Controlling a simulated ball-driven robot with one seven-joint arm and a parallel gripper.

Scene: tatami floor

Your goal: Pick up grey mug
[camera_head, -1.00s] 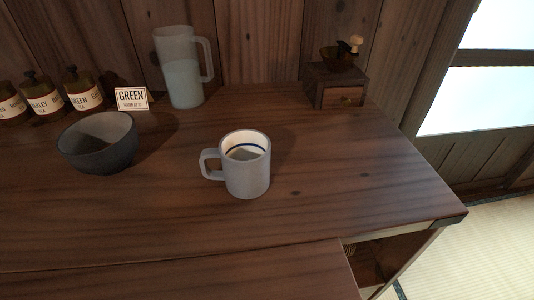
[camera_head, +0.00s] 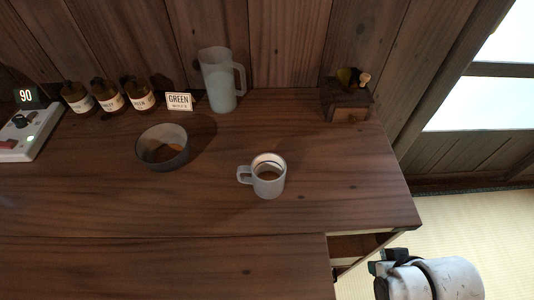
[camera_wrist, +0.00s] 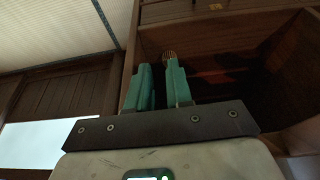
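The mug is not in the wrist view.
A dark bowl (camera_head: 163,157) stands left of the mug. Behind are a frosted pitcher (camera_head: 219,88), a GREEN sign (camera_head: 179,102), brown bottles (camera_head: 109,97) and a wooden grinder (camera_head: 347,100). A white scale (camera_head: 28,135) is far left. The counter front near the mug is clear.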

